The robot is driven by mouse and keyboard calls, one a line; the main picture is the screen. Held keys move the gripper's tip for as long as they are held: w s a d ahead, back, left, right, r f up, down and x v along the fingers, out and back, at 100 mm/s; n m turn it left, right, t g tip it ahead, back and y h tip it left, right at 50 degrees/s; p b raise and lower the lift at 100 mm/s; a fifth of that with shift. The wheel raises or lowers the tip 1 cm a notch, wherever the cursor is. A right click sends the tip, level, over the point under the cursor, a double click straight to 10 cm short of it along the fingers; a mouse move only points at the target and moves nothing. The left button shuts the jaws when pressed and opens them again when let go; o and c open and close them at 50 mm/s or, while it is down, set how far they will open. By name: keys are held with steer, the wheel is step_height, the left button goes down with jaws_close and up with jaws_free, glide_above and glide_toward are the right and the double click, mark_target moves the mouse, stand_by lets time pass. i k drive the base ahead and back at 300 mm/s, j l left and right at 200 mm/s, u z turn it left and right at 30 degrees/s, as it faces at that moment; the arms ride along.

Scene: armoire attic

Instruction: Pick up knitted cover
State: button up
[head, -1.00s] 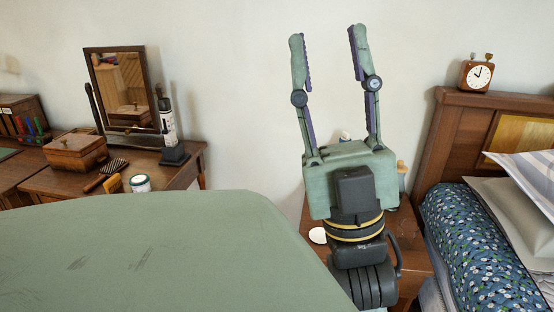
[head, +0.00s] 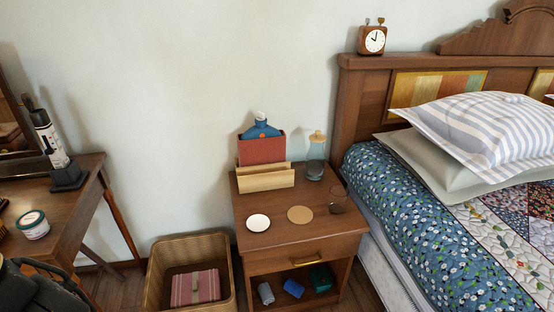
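A red, box-like cover (head: 262,149) stands upright on the nightstand (head: 290,238), against the wall side. A blue bottle-like thing (head: 260,129) with a pale stopper sticks out of its top. I cannot tell at this size whether the red cover is knitted. A light wooden holder (head: 265,178) stands in front of it and hides its lower part. Dark parts of my arm show at the lower left edge, well away from the nightstand. My gripper is not in view.
A glass bottle (head: 316,157) stands right of the red cover. A white disc (head: 258,222) and a cork coaster (head: 300,214) lie in front. A wicker basket (head: 160,280) with a striped cloth sits left of the nightstand. The bed (head: 395,225) closes the right side.

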mark_target(268, 150)
steer(key=u, duration=0.15)
steer(key=i+l, duration=0.2)
steer(key=i, duration=0.4)
steer(key=i+l, duration=0.2)
steer(key=i, duration=0.35)
steer(key=i+l+z, duration=0.1)
steer(key=i, duration=0.5)
steer(key=l, duration=0.05)
